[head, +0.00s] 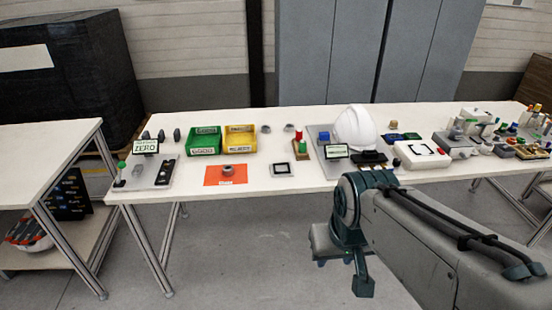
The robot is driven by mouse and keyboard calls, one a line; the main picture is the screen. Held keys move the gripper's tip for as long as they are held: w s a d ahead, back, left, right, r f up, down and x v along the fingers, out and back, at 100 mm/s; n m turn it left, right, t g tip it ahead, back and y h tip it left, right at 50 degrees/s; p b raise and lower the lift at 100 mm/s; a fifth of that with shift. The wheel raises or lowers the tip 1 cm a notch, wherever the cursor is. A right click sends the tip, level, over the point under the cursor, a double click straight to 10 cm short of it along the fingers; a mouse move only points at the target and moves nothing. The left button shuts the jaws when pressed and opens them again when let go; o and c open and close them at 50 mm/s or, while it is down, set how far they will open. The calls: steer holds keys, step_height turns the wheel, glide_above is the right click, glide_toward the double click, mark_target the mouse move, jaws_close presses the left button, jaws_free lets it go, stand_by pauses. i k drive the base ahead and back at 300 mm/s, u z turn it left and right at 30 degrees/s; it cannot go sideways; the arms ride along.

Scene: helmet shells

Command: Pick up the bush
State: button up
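A small grey ring-shaped part (235,168), which looks like the bush, lies on an orange mat (212,181) near the front edge of the long white table. Two similar small grey rings, a left one (265,128) and a right one (291,127), sit farther back, right of the yellow bin. My gripper (342,275) hangs in front of the table, below its top, to the right of the orange mat and well apart from the rings. It shows small and partly behind my wrist, so its finger opening is unclear. I see nothing held in it.
Green (204,142) and yellow (240,145) bins stand behind the mat. A ZERO display stand (145,148) is left. A white helmet shell (354,128) and a white box (421,154) stand right. The long table's front edge (300,189) lies between my gripper and the parts.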

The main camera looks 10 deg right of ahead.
mark_target(228, 170)
steer(key=k, duration=1.15)
steer(key=u, duration=1.1)
steer(key=i, duration=1.1)
steer(key=u, duration=0.6)
steer(key=i, duration=1.3)
steer(key=z, duration=1.05)
steer(key=i, duration=0.75)
steer(key=z, duration=1.15)
steer(key=i, duration=0.25)
steer(key=z, duration=0.15)
